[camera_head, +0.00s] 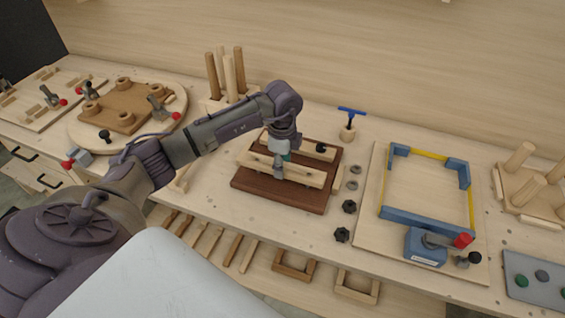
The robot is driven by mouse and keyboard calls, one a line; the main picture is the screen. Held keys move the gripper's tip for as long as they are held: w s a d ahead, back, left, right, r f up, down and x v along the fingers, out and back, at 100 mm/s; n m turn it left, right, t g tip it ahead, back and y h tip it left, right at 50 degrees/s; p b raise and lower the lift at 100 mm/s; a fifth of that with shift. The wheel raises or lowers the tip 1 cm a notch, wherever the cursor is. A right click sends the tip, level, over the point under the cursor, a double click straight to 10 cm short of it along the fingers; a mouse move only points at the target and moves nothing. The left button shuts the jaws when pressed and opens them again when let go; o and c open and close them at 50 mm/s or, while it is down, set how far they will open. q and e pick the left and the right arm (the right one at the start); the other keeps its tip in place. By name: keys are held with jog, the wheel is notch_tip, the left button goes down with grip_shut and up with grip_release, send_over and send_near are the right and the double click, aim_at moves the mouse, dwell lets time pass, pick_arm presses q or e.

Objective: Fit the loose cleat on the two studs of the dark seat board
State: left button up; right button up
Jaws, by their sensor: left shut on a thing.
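The dark seat board (284,196) lies flat on the bench in the middle of the view. My left gripper (280,170) points down over its left half and is shut on a light wooden bar, the loose cleat (308,178). The cleat lies lengthwise over the front part of the board, and I cannot tell whether it touches it. A second light bar (325,157) lies behind it, roughly parallel, with a dark knob on it near its right end. The two studs are not clearly visible; cleat, gripper and arm cover that area. My right gripper is not in view.
Black knobs (342,235) and grey washers lie right of the board. A blue T-handled tool (348,118) stands behind them. A blue-cornered frame with a clamp (425,216) is further right. Upright dowels (228,75) stand behind my arm. A round board (90,140) is left.

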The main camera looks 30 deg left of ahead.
pick_arm(q)
jog(key=shift+f+b, duration=0.9)
jog(key=shift+f, duration=0.6)
jog(key=shift+f, duration=0.35)
